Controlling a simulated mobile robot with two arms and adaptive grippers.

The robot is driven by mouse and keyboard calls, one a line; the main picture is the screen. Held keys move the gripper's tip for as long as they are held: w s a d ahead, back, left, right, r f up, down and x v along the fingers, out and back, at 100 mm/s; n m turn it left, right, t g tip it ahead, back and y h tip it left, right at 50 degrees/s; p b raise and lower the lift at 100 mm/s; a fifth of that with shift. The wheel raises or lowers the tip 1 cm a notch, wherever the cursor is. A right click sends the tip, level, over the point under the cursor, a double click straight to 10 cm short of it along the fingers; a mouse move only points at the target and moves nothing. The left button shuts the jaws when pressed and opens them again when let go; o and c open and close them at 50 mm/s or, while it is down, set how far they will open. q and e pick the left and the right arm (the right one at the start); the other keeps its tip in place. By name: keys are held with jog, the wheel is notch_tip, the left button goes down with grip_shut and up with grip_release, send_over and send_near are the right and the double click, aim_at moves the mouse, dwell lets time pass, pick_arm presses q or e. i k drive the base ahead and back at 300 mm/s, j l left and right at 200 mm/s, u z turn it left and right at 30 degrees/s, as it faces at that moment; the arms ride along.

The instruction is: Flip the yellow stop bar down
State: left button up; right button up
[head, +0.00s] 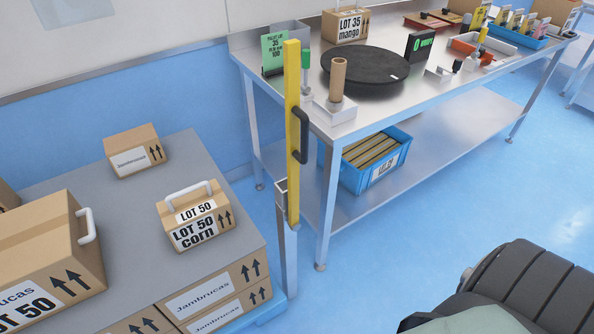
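The yellow stop bar (292,130) stands upright in the head view, between the grey box-loaded platform and the steel table. Its lower end sits at a metal bracket on a grey post (289,258). A black handle (302,136) sticks out from the bar's right side at about mid-height. The bar's top reaches above the near left corner of the table top. Neither of my grippers is in view, and nothing is seen touching the bar.
The grey platform (170,178) on the left bears cartons, including a LOT 50 corn box (195,215). The steel table (290,88) holds a black turntable (366,66) and a brown cylinder (337,80). A blue crate (362,187) sits on its lower shelf.

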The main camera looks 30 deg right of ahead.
aim_at(295, 113)
jog(key=z, duration=1.75)
jog(key=k, duration=0.5)
